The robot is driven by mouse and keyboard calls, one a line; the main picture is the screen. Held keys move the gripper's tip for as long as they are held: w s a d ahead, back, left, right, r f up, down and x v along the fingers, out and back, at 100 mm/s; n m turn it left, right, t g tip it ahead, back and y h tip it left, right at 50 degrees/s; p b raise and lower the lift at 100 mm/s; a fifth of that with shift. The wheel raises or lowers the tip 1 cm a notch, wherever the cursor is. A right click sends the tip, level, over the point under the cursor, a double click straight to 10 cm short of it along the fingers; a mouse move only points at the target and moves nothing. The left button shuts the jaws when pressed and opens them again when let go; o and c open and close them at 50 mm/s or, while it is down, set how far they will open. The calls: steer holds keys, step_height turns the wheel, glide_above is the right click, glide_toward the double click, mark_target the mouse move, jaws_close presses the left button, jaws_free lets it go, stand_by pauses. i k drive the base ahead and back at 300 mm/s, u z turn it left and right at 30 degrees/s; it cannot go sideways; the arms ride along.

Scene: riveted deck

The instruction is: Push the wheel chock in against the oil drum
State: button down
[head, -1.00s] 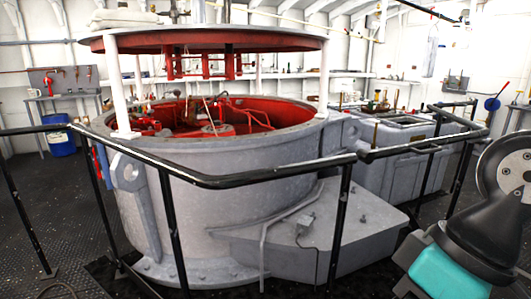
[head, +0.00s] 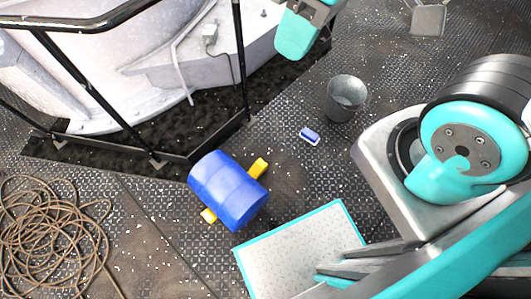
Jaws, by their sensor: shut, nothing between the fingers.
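The blue oil drum (head: 223,187) lies on its side on the deck, left of the picture's middle. A yellow wheel chock (head: 259,167) is at its upper right side. A second yellow chock (head: 208,215) shows at its lower left side, partly hidden by the drum. I cannot tell whether either chock touches the drum. A teal and grey part of my arm reaches in at the top edge, well above the drum in the picture. No gripper fingers can be made out.
A railing (head: 242,60) and the large grey housing (head: 110,65) stand behind the drum. A coiled rope (head: 55,235) lies at the left. A grey bucket (head: 345,98) and a small blue-and-white object (head: 310,136) are to the right. Deck between chock and bucket is mostly clear.

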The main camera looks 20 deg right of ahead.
mark_target(260, 166)
steer(key=k, duration=0.35)
steer(key=z, duration=2.25)
steer(key=i, duration=0.75)
steer(key=u, duration=2.7)
steer(key=i, duration=0.5)
steer(key=z, duration=0.1)
